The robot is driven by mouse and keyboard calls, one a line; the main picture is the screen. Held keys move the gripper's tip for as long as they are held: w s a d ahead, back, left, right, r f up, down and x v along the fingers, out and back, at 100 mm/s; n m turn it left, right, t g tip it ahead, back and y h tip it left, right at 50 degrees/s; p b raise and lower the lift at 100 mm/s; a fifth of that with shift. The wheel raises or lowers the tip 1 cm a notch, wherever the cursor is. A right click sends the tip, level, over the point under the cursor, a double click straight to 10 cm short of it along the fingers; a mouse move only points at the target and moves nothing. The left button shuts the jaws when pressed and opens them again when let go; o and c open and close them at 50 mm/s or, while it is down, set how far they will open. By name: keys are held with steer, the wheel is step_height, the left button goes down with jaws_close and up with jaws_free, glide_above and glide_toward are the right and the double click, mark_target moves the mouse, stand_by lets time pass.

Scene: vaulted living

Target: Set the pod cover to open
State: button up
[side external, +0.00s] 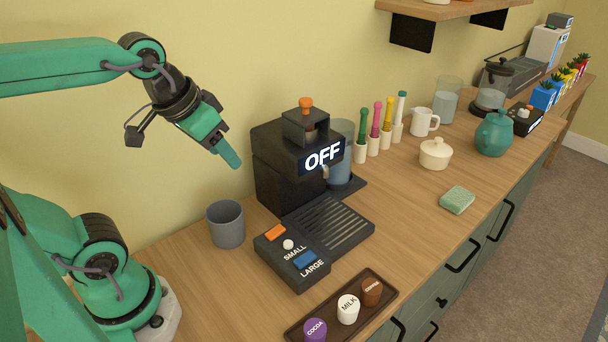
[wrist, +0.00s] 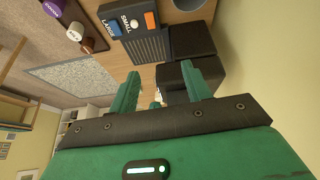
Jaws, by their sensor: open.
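The black coffee machine (side external: 274,176) stands against the wall in the side external view, with OFF on its display (side external: 323,156). The pod cover (side external: 305,124) is the dark block on its top, with an orange knob (side external: 306,104). I cannot tell how far it is raised. My gripper (side external: 231,158) hangs in the air left of the machine, near the height of its top, touching nothing. In the wrist view, its two green fingers (wrist: 162,88) are apart with nothing held between them, and the dark machine (wrist: 190,43) shows beyond them.
A grey mug (side external: 226,224) stands left of the machine. A button panel (side external: 292,257) and a drip tray (side external: 329,226) lie in front. A pod tray (side external: 296,335) holds cocoa, milk and coffee pods. Colored-handled tools (side external: 376,130) stand to the right. A shelf (side external: 452,8) hangs above.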

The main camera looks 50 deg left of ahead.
steer(key=w+a+r+n+g, duration=0.15)
steer(key=w+r+n, duration=0.25)
steer(key=w+r, duration=0.5)
steer(key=n+g, duration=0.3)
steer(key=n, duration=0.1)
glide_toward(305, 99)
steer(key=shift+s+d+f, duration=0.25)
steer(key=shift+s+f, duration=0.05)
steer(key=shift+f, duration=0.05)
steer(key=shift+w+a+g, duration=0.15)
steer(key=shift+w+g, duration=0.2)
steer(key=shift+w, duration=0.3)
steer(key=shift+f, duration=0.15)
steer(key=shift+f, duration=3.8)
steer(key=shift+a, duration=0.1)
jaws_close()
